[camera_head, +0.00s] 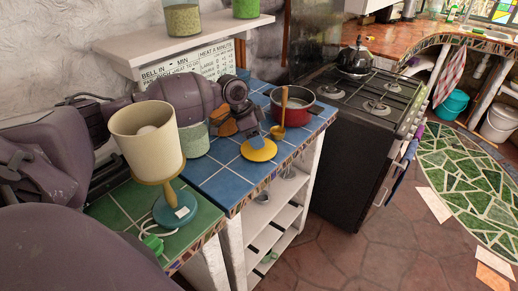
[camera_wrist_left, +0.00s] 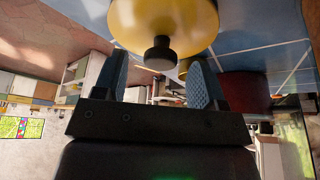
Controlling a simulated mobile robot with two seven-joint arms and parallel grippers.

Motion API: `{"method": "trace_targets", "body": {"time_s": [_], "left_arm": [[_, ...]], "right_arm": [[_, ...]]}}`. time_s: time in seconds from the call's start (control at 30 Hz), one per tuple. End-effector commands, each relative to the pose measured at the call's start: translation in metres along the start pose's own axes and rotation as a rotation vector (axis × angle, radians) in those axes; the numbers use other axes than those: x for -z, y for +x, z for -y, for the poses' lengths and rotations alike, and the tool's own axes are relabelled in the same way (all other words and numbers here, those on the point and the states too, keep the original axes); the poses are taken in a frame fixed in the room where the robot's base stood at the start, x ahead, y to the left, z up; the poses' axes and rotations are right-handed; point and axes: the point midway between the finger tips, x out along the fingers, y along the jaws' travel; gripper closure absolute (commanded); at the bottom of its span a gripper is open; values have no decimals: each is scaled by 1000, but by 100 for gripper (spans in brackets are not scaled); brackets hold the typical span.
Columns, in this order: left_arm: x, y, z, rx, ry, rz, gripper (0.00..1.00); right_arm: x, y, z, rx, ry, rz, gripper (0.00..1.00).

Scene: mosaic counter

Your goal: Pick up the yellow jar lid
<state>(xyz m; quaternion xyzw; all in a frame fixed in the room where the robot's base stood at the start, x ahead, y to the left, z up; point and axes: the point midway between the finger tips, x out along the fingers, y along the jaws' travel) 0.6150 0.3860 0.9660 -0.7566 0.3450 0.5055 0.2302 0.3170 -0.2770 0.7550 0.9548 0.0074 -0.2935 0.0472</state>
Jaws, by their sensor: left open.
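The yellow jar lid (camera_head: 259,150) lies flat on the blue-tiled counter, near its front edge. In the left wrist view the yellow lid (camera_wrist_left: 175,22) fills the top, and its dark round knob (camera_wrist_left: 160,53) points toward my gripper. My left gripper (camera_head: 250,134) is just above the lid in the head view. In the left wrist view my left gripper (camera_wrist_left: 160,72) is open, with one blue finger on each side of the knob's line. Nothing is held; I cannot tell whether the fingertips touch the lid. My right gripper is out of view.
A red pot (camera_head: 292,105) with a wooden spoon stands right behind the lid. A lamp (camera_head: 147,140) stands on green tiles in front. A stove (camera_head: 365,125) is to the right.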

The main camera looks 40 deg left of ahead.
Motion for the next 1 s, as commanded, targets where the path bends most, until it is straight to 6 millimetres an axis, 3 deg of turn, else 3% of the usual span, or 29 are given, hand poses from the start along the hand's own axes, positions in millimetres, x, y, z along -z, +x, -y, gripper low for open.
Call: {"method": "trace_targets", "body": {"time_s": [0.13,0.4,0.77,1.0], "left_arm": [[0,20,0,0,-1,0,35],[0,22,0,1,0,0,35],[0,22,0,1,0,0,90],[0,21,0,1,0,0,90]], "right_arm": [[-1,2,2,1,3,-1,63],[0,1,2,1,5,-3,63],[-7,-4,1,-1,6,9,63],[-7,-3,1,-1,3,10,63]]}}
